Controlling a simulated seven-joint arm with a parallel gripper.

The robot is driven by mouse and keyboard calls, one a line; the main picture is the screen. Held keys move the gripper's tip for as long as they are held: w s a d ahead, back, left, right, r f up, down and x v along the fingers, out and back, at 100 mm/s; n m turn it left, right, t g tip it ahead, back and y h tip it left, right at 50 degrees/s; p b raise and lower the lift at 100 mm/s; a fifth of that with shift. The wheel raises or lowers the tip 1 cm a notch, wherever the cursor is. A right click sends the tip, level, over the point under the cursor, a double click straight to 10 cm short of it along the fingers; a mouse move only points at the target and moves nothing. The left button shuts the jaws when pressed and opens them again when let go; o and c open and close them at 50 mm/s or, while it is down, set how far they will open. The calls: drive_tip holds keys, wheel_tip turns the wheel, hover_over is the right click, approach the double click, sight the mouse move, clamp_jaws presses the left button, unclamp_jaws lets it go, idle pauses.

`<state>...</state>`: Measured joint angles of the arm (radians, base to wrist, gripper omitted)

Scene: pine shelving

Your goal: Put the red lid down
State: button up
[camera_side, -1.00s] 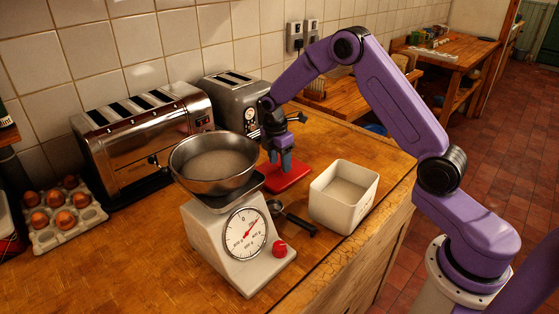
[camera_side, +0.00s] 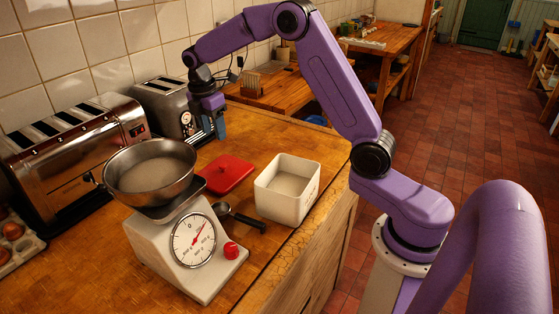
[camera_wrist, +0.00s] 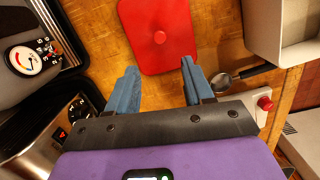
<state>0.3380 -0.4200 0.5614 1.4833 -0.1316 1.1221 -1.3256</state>
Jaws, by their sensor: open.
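The red lid (camera_side: 222,177) lies flat on the wooden counter, between the scale and the white container.
A kitchen scale (camera_side: 165,245) with a steel bowl (camera_side: 150,190) stands in front left of the lid. A dark scoop (camera_side: 238,217) lies in front of the lid. A grey toaster (camera_side: 170,108) and a large chrome toaster (camera_side: 75,150) line the wall.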

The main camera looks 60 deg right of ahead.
drive_tip(key=s+a+r+m+y, duration=0.1)
drive_tip(key=s+a+r, duration=0.1)
drive_tip(key=s+a, duration=0.55)
drive_tip(key=s+a+r+m, duration=0.1)
drive_tip(key=s+a, duration=0.3)
drive_tip(key=s, duration=0.7)
drive_tip(key=s+d+m, duration=0.1)
drive_tip(key=s, duration=0.9)
drive_tip(key=s+d+f+m, duration=0.1)
drive_tip(key=s+d, duration=0.1)
drive_tip(key=s, duration=0.8)
drive_tip(key=shift+s+f+y, duration=0.15)
drive_tip(key=shift+f+y, duration=0.15)
drive_tip(key=shift+y, duration=0.1)
